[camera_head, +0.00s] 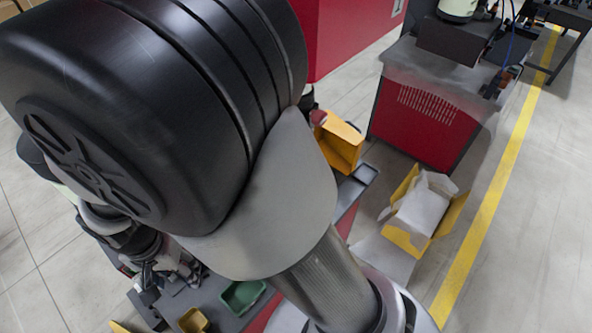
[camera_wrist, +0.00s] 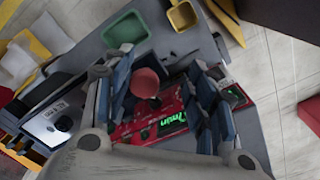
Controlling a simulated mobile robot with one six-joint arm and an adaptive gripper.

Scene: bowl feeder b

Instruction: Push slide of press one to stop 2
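In the wrist view, my gripper (camera_wrist: 165,85) is open, its two blue-grey fingers apart. A round red knob (camera_wrist: 146,82) shows between the fingers, closer to the left one. Below it lies a red unit with lit green lettering (camera_wrist: 172,122), partly covered by the fingers. This looks like part of the press, but I cannot tell which part is the slide or where stop 2 is. I cannot tell whether a finger touches the knob. In the head view, my arm hides most of the work spot, and the gripper is not clearly made out.
A green bin (camera_wrist: 125,30) and a yellow bin (camera_wrist: 183,15) stand on the grey bench beyond the fingers. A light panel (camera_wrist: 48,122) is at the left. In the head view, a red cabinet (camera_head: 425,125) and open yellow boxes (camera_head: 408,240) stand on the floor.

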